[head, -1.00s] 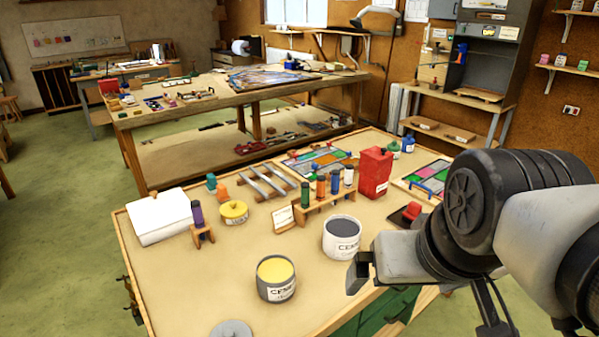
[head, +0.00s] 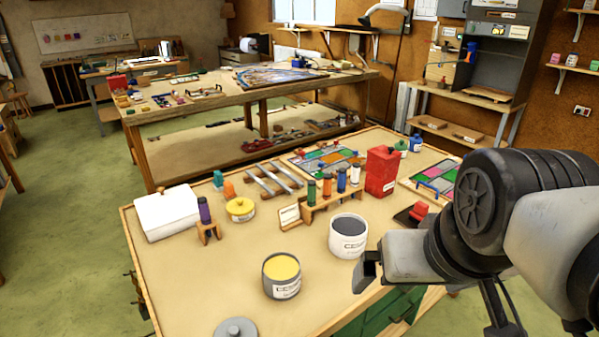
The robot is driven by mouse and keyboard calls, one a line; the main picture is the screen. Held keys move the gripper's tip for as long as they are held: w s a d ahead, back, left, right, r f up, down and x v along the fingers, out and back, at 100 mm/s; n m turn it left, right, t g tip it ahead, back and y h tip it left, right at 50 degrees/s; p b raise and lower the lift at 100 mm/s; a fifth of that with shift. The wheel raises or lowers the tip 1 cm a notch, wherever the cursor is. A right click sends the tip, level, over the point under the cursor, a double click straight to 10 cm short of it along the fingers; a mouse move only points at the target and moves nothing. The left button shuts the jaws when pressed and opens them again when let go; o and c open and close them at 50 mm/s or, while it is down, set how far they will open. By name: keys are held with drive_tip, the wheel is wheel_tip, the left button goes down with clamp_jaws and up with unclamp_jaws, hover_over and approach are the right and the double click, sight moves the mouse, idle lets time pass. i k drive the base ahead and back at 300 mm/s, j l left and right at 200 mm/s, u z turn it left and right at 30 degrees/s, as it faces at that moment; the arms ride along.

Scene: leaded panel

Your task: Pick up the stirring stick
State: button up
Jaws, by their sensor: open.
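I cannot make out a stirring stick for certain in the head view. Several pale grey bars (head: 274,180) lie across wooden strips at the back of the near bench; I cannot tell whether a stick is among them. A grey can with yellow contents (head: 282,289) and a white can with dark grey contents (head: 349,245) stand on the bench, both without lids, and no stick shows in either. My gripper (head: 366,277) is at the bench's right side, just right of and nearer than the white can. It is open and seems empty; its fingertips show only partly.
The near bench (head: 210,285) has free room at its front left. A white box (head: 166,216), a bottle rack (head: 325,203), a red canister (head: 381,172) and coloured glass panels (head: 325,160) stand or lie farther back. A round grey lid (head: 236,328) lies at the front.

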sight(312, 185)
drive_tip(key=k, duration=0.5)
drive_tip(key=k+u, duration=0.1)
drive_tip(key=u, duration=1.1)
drive_tip(key=i+l, duration=0.1)
drive_tip(key=l, duration=0.3)
drive_tip(key=i+l, duration=0.15)
drive_tip(key=l, duration=0.25)
drive_tip(key=i+l, duration=0.1)
drive_tip(key=l, duration=0.3)
drive_tip(key=i+l, duration=0.1)
drive_tip(key=l, duration=0.3)
drive_tip(key=i+l, duration=0.15)
drive_tip(key=l, duration=0.25)
drive_tip(key=i+l, duration=0.1)
drive_tip(key=l, duration=0.25)
drive_tip(key=i+l, duration=0.1)
drive_tip(key=l, duration=0.3)
drive_tip(key=i+u, duration=0.05)
